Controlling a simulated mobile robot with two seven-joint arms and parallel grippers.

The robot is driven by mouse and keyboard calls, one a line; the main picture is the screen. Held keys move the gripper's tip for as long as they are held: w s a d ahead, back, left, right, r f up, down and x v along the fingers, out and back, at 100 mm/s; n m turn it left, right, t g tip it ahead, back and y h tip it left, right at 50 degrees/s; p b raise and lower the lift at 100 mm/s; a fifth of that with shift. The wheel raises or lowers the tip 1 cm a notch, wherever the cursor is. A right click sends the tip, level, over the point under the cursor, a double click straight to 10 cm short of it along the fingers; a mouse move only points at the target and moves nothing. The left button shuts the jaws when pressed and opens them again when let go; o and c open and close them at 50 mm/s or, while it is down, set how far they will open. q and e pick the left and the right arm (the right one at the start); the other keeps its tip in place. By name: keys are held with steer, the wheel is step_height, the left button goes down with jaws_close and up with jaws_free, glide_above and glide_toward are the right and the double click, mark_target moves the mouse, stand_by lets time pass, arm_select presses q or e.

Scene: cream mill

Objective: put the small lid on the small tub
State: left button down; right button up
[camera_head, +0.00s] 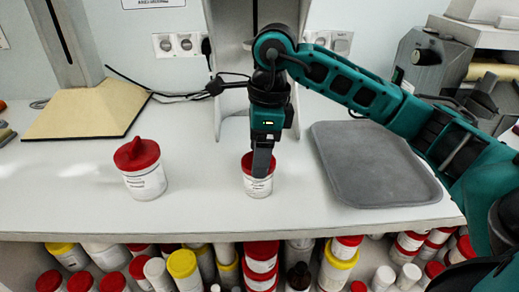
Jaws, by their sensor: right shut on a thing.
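The small white tub (258,187) stands upright on the bench in the middle of the head view. The small red lid (248,163) is at the tub's top, partly hidden behind my right gripper. My right gripper (262,170) points straight down over the tub and is shut on the small lid. I cannot tell whether the lid is fully seated on the rim. My left gripper is not in view.
A larger white tub (147,184) with a red knobbed lid (137,153) stands to the left. A grey tray (372,165) lies to the right, under my right arm. A tan board (85,110) lies at the back left. Several tubs fill the shelf below.

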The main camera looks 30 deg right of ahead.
steer(key=o, duration=1)
steer(key=shift+r+p, duration=1.7)
steer(key=shift+r, duration=0.55)
